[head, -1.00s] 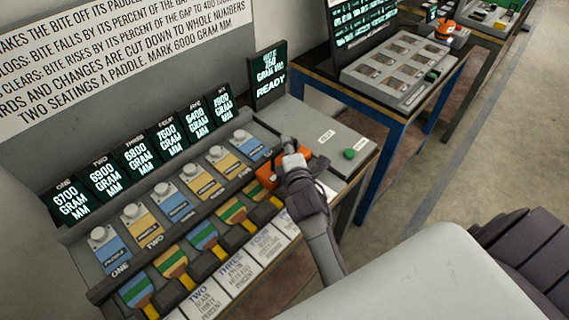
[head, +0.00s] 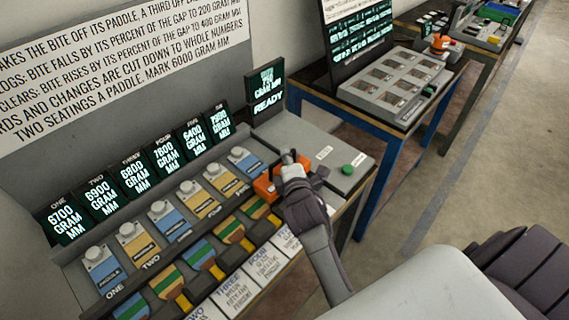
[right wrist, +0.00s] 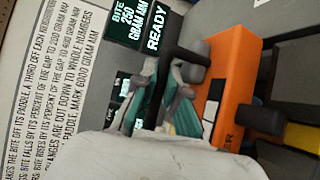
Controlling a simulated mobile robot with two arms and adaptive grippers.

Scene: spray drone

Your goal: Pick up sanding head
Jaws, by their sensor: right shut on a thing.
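The orange sanding head (head: 265,188) is at the right end of the row of paddles on the grey bench in the head view. In the right wrist view it is an orange block (right wrist: 228,85) with a black grip and a white label. My right gripper (head: 291,163) is shut on it, its fingers around the grip; they also show in the wrist view (right wrist: 180,78). Whether the head touches the bench I cannot tell. My wrist hides part of it. My left gripper is not in view.
A green button (head: 347,169) is on the grey panel right of the gripper. A "READY" display (head: 267,105) stands behind, with several reading screens along the row. Several striped paddles hang in front. A blue-legged table (head: 385,135) stands farther right.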

